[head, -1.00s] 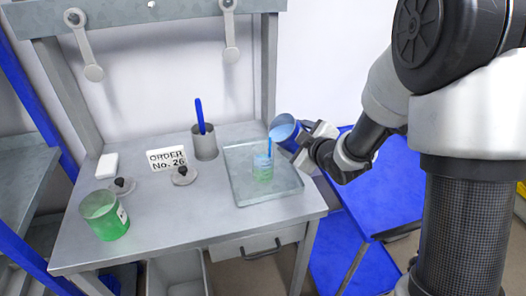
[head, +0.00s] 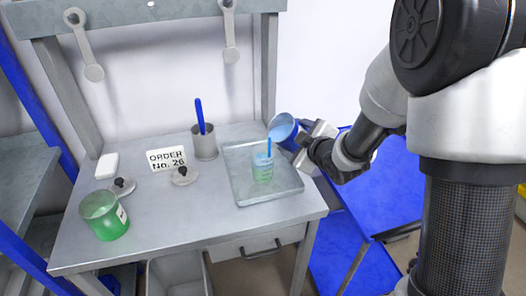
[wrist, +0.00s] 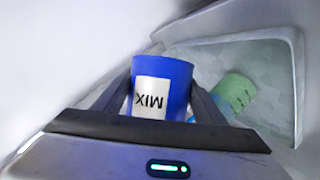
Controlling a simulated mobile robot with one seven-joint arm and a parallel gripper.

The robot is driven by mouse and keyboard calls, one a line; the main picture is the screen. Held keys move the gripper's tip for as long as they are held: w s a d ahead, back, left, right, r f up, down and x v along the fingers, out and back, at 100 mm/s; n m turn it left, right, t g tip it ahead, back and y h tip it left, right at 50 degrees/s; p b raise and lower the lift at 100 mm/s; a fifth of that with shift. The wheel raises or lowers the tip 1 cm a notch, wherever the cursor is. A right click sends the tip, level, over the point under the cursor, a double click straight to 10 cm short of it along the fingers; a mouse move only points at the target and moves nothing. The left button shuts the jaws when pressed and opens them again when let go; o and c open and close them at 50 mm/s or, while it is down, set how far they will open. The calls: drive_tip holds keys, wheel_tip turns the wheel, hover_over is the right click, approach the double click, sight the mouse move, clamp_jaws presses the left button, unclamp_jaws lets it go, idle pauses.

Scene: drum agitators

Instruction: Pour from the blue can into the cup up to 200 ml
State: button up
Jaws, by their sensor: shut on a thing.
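My gripper (head: 309,142) is shut on the blue can (head: 283,131) and holds it tilted to the left above the tray. In the wrist view the blue can (wrist: 160,90) sits between both fingers, with a white MIX label. A thin blue stream (head: 269,148) falls from its lip into the cup (head: 263,173). The cup is clear, stands upright in the tray (head: 237,187) and looks green low down and bluish above; its marks are too small to read. The cup also shows in the wrist view (wrist: 236,92), partly behind the can.
Lids (head: 184,177) lie near the ORDER No. 26 sign (head: 166,158). The middle front of the table is clear.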

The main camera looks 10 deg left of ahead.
drive_tip(key=shift+r, duration=0.15)
drive_tip(key=shift+w+d+f+m+p, duration=0.1)
drive_tip(key=shift+d+f+m+p, duration=0.15)
drive_tip(key=shift+p, duration=0.25)
drive_tip(key=f, duration=0.1)
drive_tip(key=f+m, duration=0.1)
drive_tip(key=f+g+y, duration=0.1)
drive_tip(key=shift+w+d, duration=0.25)
drive_tip(key=shift+d, duration=0.1)
drive_tip(key=shift+w+f, duration=0.15)
drive_tip(key=shift+w, duration=0.05)
drive_tip(key=shift+s+a+r+m+p, duration=0.15)
drive_tip(key=shift+r+m+p, duration=0.1)
drive_tip(key=shift+r+p, duration=0.1)
drive_tip(key=shift+w+d+r+m+y+p, duration=0.2)
drive_tip(key=shift+w+d+m+y+p, duration=0.15)
drive_tip(key=shift+p, duration=0.55)
drive_tip(key=shift+d+m+g+p, duration=0.15)
drive_tip(key=shift+m+g+p, duration=0.15)
drive_tip(key=shift+p, duration=0.2)
drive_tip(key=shift+w+d+f+m+g+y+p, duration=0.2)
drive_tip(key=shift+d+f+m+g+y+p, duration=0.05)
drive_tip(key=shift+f+m+y+p, duration=0.35)
drive_tip(key=shift+w+d+f+m+g+y+p, duration=0.25)
drive_tip(key=shift+f+m+y+p, duration=0.2)
drive_tip(key=shift+f+p, duration=0.2)
drive_tip(key=shift+r, duration=0.1)
